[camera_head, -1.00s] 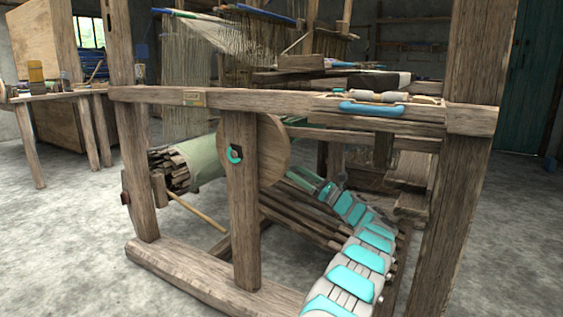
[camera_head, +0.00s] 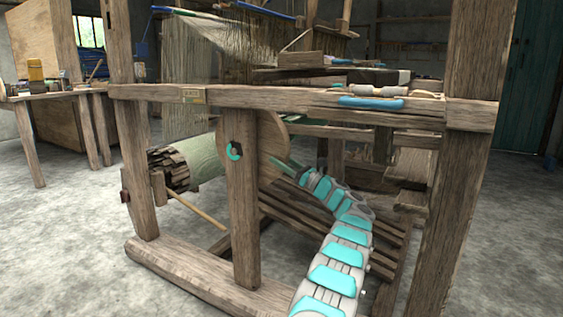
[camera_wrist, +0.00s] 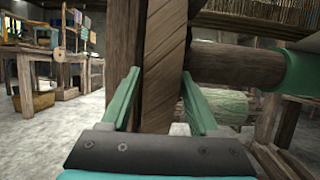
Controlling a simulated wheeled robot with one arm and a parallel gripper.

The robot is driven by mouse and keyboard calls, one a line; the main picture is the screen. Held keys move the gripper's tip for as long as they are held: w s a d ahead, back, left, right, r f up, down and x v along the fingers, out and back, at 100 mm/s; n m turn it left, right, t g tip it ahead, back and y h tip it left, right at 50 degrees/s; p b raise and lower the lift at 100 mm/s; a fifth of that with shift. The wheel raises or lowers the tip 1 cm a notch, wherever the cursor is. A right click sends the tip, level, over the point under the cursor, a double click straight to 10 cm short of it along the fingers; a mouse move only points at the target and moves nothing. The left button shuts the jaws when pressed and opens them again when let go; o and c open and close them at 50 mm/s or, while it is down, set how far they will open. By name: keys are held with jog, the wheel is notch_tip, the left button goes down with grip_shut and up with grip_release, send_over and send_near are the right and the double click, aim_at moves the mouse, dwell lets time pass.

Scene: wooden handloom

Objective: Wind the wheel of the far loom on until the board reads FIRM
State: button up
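The wooden wheel (camera_head: 272,135) of the loom is a thick round disc, partly hidden behind a front post (camera_head: 241,215). My gripper (camera_wrist: 160,74) has its two green fingers on either side of the wheel's edge (camera_wrist: 165,40) in the wrist view. The wood fills the space between the fingertips, and they appear closed on it. In the head view my arm reaches to the wheel's lower right side. A pale green roller (camera_head: 205,158) lies left of the wheel.
The front rail (camera_head: 270,100) crosses above my arm, and a thick post (camera_head: 455,180) stands at right. Wooden slats (camera_head: 300,225) lie close beside my arm. A side table (camera_head: 60,95) is at left. Concrete floor is open at the left and right.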

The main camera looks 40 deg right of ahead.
grip_shut()
dwell(1.1)
